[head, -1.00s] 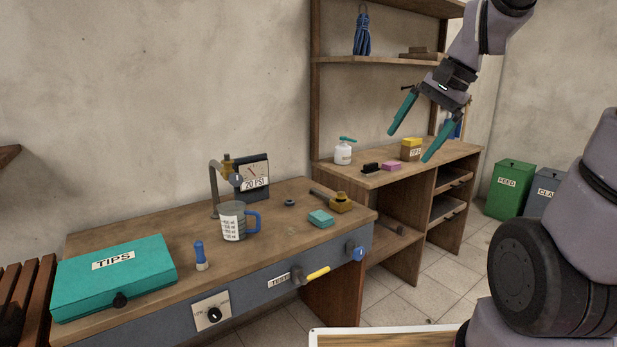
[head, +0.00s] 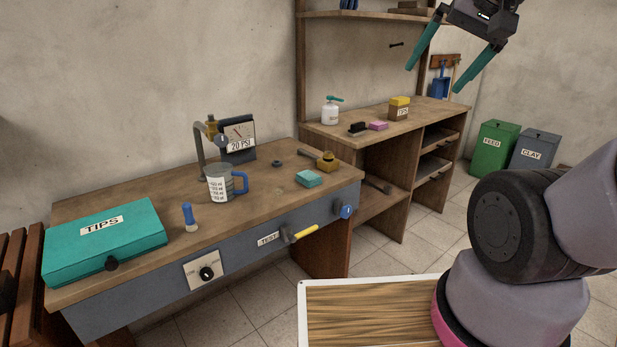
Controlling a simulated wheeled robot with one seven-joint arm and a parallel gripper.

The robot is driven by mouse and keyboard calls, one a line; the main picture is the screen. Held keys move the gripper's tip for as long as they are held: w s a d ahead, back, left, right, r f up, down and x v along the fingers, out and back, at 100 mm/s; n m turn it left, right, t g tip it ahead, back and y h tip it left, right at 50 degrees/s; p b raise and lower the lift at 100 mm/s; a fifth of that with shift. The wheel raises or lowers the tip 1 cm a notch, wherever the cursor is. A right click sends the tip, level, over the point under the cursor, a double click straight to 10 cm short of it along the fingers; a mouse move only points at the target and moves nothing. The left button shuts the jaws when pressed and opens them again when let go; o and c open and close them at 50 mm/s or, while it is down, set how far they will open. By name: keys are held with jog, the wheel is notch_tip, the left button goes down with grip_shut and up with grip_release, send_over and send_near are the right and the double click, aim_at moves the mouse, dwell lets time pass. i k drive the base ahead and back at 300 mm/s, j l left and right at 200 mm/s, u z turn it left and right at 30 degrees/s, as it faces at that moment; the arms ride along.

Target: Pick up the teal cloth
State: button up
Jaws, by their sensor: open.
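A small folded teal cloth (head: 309,179) lies on the wooden top of the near bench (head: 110,204), close to its right front edge. My gripper (head: 436,72) is high at the upper right, in front of the back shelf unit. Its two teal fingers are spread apart with nothing between them. It is well above and to the right of the cloth, not touching anything.
A gauge (head: 239,138), a blue-topped bottle (head: 190,217) and a teal TIPS case (head: 105,240) stand further left. A yellow-handled tool (head: 305,232) sits at the bench front.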

aim_at(308, 179)
jog(key=i+j+z, duration=0.25)
jog(key=i+j, duration=0.15)
jog(key=i+j+z, duration=0.3)
jog(key=j, duration=0.2)
